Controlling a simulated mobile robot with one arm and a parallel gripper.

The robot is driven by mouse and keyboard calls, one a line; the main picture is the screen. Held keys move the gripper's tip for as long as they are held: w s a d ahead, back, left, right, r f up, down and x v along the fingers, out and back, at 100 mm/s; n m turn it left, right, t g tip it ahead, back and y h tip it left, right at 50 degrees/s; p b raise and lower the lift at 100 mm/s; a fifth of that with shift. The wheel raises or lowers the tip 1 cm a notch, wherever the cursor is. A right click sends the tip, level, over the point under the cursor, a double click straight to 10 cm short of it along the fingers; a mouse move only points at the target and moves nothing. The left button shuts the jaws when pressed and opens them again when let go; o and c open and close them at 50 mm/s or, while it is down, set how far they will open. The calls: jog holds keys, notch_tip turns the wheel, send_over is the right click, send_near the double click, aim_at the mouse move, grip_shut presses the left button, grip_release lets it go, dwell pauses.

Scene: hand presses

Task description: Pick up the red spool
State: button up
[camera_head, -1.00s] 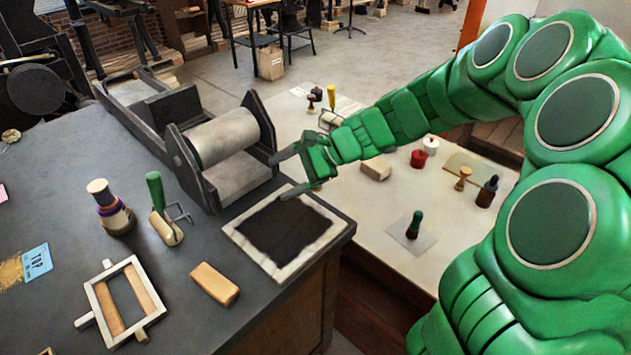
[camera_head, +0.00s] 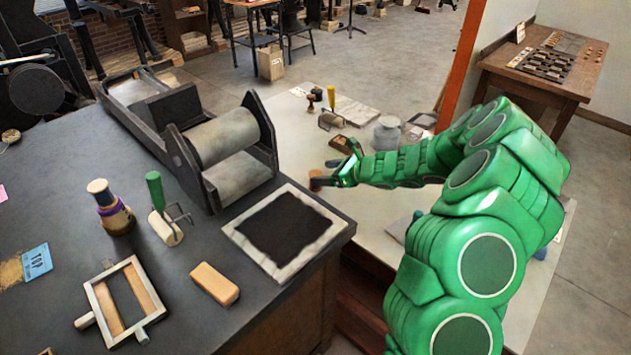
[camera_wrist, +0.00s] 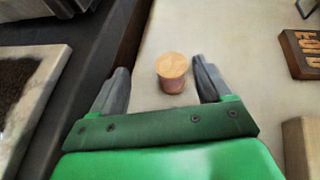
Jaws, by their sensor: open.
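My gripper (camera_head: 333,174) is open over the pale table at the bench's right side. In the wrist view its two fingers (camera_wrist: 160,72) stand on either side of a small upright cylinder (camera_wrist: 172,73). This cylinder has a tan wooden-looking top and a reddish-brown side, and a gap shows beside each finger. It also shows in the head view (camera_head: 316,181) just off the fingertips. I cannot tell for sure that it is the red spool. No bright red item shows on the table now; my arm hides part of it.
The dark bench (camera_head: 250,300) ends left of my gripper and carries a roller press (camera_head: 225,140) and a black-inked slab (camera_head: 285,235). In the wrist view a lettered wooden block (camera_wrist: 302,52) and a tan block (camera_wrist: 302,145) lie to the right.

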aim_at(317, 174)
jog(key=shift+w+d+f+m, duration=0.3)
jog(key=shift+f, duration=0.25)
jog(key=shift+x, duration=1.25)
jog(key=shift+d+f+x, duration=0.15)
jog(key=shift+x, duration=1.15)
jog(key=shift+d+f+x, duration=0.1)
jog(key=shift+f+x, duration=0.05)
jog(key=shift+x, duration=1.1)
jog(key=shift+w, duration=0.2)
jog(key=c, duration=1.1)
